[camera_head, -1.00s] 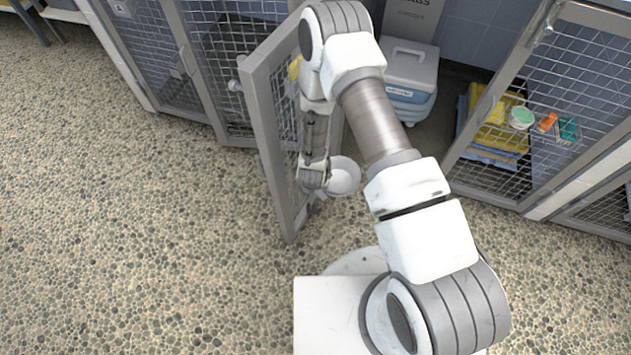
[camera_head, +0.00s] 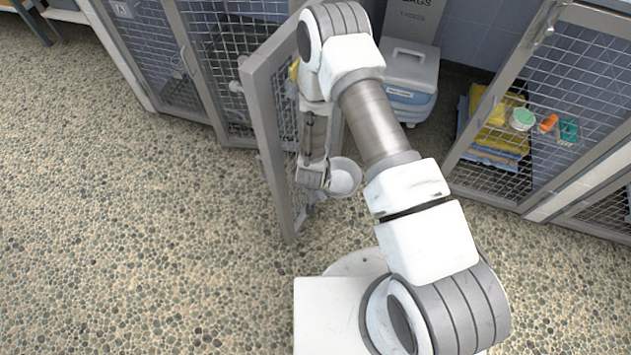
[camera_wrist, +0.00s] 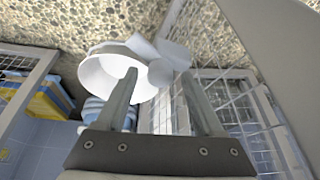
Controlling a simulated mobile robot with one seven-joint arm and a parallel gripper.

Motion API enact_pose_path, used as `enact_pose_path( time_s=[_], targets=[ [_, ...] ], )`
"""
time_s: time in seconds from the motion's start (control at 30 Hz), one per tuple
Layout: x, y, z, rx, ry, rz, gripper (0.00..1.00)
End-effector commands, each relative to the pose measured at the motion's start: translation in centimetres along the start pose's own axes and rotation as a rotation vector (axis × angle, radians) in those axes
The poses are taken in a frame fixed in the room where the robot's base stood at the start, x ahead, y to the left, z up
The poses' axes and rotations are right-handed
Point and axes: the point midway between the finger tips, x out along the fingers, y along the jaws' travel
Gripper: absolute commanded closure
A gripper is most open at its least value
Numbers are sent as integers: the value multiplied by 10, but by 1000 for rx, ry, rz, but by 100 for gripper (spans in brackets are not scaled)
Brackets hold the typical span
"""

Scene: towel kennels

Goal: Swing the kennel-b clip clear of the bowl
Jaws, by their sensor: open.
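A white bowl (camera_head: 345,178) is beside the mesh of an open kennel door (camera_head: 268,150) in the head view. The bowl also shows in the wrist view (camera_wrist: 97,80), tilted, with its hollow visible. White blocky pieces (camera_wrist: 170,57) at the bowl's side, by the mesh, look like the clip; which part swings is unclear. My gripper (camera_wrist: 160,74) is open, its two fingers apart. The left finger overlaps the bowl in the picture and the right one lies by the mesh. Contact cannot be told. In the head view my fingertips cannot be made out.
A blue and white lidded box (camera_head: 409,75) stands behind the arm. A right-hand mesh kennel (camera_head: 555,95) has folded yellow and blue towels (camera_head: 495,125) behind or beside its mesh. Closed mesh doors (camera_head: 150,55) are at left. The pebbled floor (camera_head: 130,230) is clear at front left.

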Motion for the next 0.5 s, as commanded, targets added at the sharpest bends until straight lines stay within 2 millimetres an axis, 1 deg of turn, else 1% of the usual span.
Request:
enact_pose_path(
  time_s=[0.07, 0.17, 0.27, 0.5],
  targets=[
    [-4, 0, 0, 0, 0, 0, 31],
    [-16, 0, -1, -1, 0, -1, 31],
    [-36, -1, -2, -1, 0, -1, 31],
    [-96, -1, -2, -2, 2, -2, 31]
  ],
)
